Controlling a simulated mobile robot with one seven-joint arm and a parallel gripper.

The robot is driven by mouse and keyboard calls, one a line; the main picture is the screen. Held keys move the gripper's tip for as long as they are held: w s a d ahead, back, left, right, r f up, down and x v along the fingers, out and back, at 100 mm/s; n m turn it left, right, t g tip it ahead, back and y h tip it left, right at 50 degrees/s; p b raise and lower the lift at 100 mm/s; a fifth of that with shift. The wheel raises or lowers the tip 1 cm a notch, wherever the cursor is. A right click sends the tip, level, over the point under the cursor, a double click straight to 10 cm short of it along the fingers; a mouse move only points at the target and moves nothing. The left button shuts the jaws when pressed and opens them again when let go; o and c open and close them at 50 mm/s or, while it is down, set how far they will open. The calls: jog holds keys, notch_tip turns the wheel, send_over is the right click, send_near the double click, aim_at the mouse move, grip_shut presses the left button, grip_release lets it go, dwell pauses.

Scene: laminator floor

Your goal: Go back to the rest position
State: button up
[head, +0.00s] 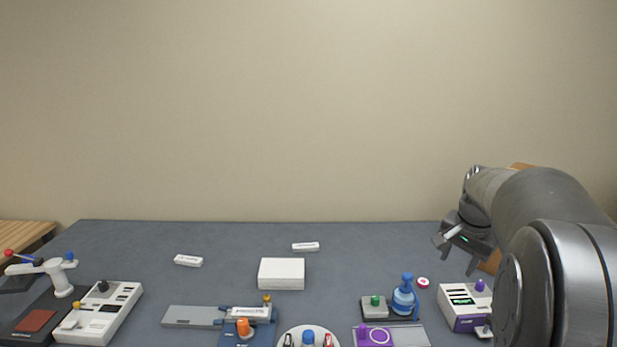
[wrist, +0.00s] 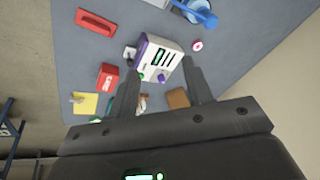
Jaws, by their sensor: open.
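My gripper (head: 456,254) is open and empty at the right side of the table in the head view. It hangs in the air above and behind the white and purple machine (head: 457,299). In the wrist view my gripper's two fingers (wrist: 161,66) are spread apart, with nothing between them. The same white and purple machine shows beyond the fingertips in the wrist view (wrist: 164,57), well below them. Part of my arm covers the right edge of the table in the head view.
The grey table (head: 340,240) holds a white block (head: 281,274), a blue bottle (head: 403,300), a grey box with a green knob (head: 374,308) and a beige control panel (head: 101,312). The wrist view also shows a red box (wrist: 107,77) and a red tray (wrist: 96,21). The table's back middle is mostly clear.

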jog(key=s+a+f+n+t, duration=0.1)
jog(key=s+a+n, duration=0.4)
jog(key=s+a, duration=0.4)
jog(key=s+a+f+n+t, duration=0.1)
jog(key=s+a+n, duration=0.4)
jog(key=s, duration=1.2)
jog(key=a, duration=0.4)
jog(key=shift+s+f+y, duration=0.3)
jog(key=shift+y, duration=0.1)
jog(key=shift+c, duration=0.3)
